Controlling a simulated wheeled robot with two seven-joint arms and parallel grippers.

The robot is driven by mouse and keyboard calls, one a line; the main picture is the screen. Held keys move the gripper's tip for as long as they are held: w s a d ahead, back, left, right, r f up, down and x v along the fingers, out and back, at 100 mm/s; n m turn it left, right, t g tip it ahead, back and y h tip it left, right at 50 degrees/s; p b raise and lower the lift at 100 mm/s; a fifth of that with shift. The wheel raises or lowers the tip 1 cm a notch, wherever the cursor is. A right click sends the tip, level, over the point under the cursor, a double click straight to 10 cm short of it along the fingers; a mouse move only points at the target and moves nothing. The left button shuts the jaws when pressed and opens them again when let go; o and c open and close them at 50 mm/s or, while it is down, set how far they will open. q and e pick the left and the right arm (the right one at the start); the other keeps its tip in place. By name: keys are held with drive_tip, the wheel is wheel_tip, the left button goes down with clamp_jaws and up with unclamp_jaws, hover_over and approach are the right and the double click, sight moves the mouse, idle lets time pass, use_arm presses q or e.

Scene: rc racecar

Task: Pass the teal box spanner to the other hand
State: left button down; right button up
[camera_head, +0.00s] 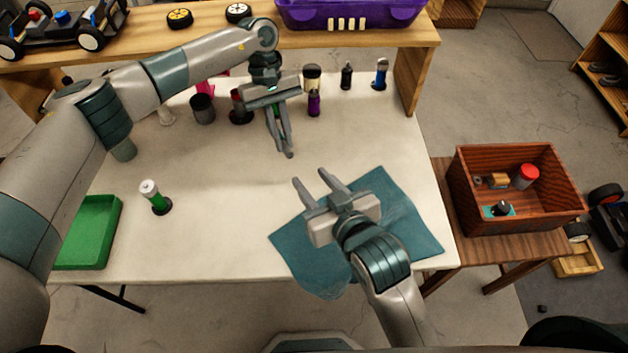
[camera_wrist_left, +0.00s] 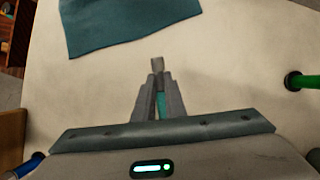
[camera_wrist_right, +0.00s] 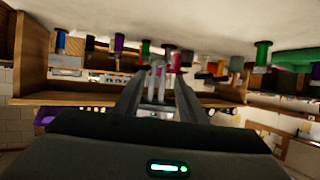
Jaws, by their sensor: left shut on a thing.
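My left gripper (camera_head: 287,150) points down over the middle of the white table. In the left wrist view its fingers (camera_wrist_left: 158,88) are shut on the teal box spanner (camera_wrist_left: 161,104). A teal strip shows between the fingers and a grey end sticks out past the tips. In the head view the fingers mostly hide the spanner. My right gripper (camera_head: 310,182) is open and empty, lower right of the left one and above the teal cloth (camera_head: 405,215). In the right wrist view the left gripper's fingers (camera_wrist_right: 157,78) appear beyond and between the right gripper's open fingers (camera_wrist_right: 158,100).
A wooden crate (camera_head: 560,212) stands on a side table at right.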

sight(290, 156)
drive_tip(key=shift+x, duration=5.95)
drive_tip(key=shift+f, duration=0.1)
drive_tip(key=shift+c, duration=0.2)
clamp_jaws()
use_arm(q)
drive_tip(key=c, duration=1.7)
unclamp_jaws()
drive_tip(key=v, duration=1.2)
